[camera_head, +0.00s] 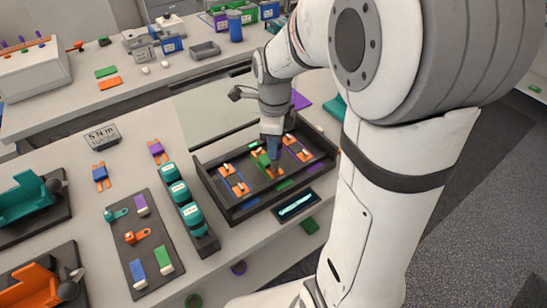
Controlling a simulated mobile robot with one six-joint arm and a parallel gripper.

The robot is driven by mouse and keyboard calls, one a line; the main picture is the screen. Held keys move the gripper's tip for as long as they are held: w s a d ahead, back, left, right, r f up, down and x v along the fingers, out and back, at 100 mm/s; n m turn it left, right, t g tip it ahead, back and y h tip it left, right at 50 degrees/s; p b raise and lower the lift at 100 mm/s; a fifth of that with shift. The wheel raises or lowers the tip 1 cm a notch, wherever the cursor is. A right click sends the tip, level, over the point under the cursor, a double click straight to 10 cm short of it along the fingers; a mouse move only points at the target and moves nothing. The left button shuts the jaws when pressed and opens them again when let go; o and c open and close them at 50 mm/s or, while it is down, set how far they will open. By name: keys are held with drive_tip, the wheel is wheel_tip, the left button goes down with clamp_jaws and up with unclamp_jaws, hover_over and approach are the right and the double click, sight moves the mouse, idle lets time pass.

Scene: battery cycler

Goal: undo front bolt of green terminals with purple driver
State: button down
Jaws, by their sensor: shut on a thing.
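A dark grey tray (233,214) holds several terminal pairs. The green terminals (262,158) sit in its middle, with orange pieces beside them. Blue terminals (234,180) are on the left and purple terminals (296,148) on the right, with pale bolts on orange plates. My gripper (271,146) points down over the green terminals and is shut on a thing. The thing is too small and covered to identify, and I cannot tell whether it touches a bolt. The bolts of the green terminals are mostly hidden. I cannot pick out the purple driver.
A teal three-part unit (181,192) stands left of the tray, and a dark board (126,236) with small colored parts lies further left. A grey block (102,137) marked 5 N m is behind. A small display (296,205) lies in front of the tray. My arm covers the right side.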

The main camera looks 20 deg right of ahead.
drive_tip(key=shift+n, duration=1.5)
drive_tip(key=shift+n, duration=1.5)
drive_tip(key=shift+n, duration=1.5)
